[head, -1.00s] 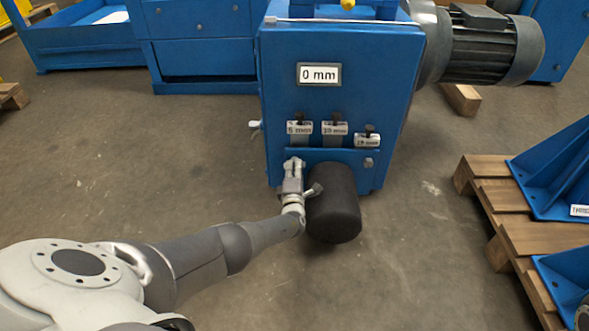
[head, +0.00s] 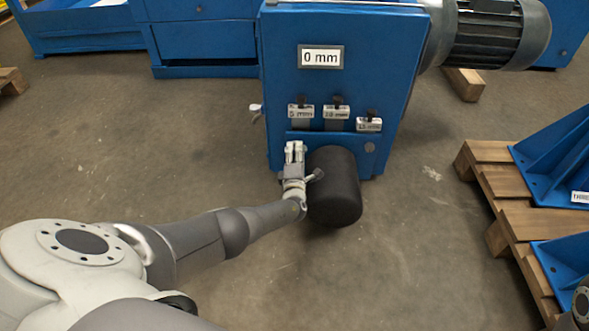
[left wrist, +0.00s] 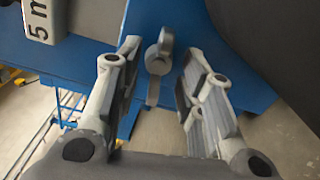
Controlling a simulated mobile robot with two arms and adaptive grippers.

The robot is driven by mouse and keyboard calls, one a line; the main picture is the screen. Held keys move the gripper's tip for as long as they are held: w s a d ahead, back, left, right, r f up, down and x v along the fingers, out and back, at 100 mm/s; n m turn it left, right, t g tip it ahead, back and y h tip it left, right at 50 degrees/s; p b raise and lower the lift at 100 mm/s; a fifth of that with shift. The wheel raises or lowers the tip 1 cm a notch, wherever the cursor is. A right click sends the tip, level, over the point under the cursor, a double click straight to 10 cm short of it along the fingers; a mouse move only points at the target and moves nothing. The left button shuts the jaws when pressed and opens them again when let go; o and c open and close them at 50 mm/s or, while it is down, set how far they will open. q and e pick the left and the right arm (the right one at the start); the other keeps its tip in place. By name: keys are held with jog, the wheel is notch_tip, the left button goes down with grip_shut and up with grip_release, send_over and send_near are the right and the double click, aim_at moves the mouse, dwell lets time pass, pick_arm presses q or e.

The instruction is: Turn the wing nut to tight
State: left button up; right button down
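A grey wing nut (left wrist: 158,65) shows in the left wrist view, in front of the blue panel. My left gripper (left wrist: 157,78) is open, with one finger on each side of the nut and visible gaps between. In the head view my left gripper (head: 294,150) is at the lower left of the blue cabinet's front (head: 340,90), and it hides the nut there. The cabinet carries a "0 mm" sign (head: 321,57). My right gripper is not in view.
A black cylinder (head: 335,188) stands out right beside my left gripper. Small tags, one reading "5 mm" (head: 301,112), hang above it. A motor (head: 497,35) is at the upper right, a wooden pallet (head: 500,195) at the right. The floor left of the cabinet is clear.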

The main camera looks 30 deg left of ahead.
pick_arm(q)
jog(key=v, duration=1.1)
jog(key=shift+s, duration=0.3)
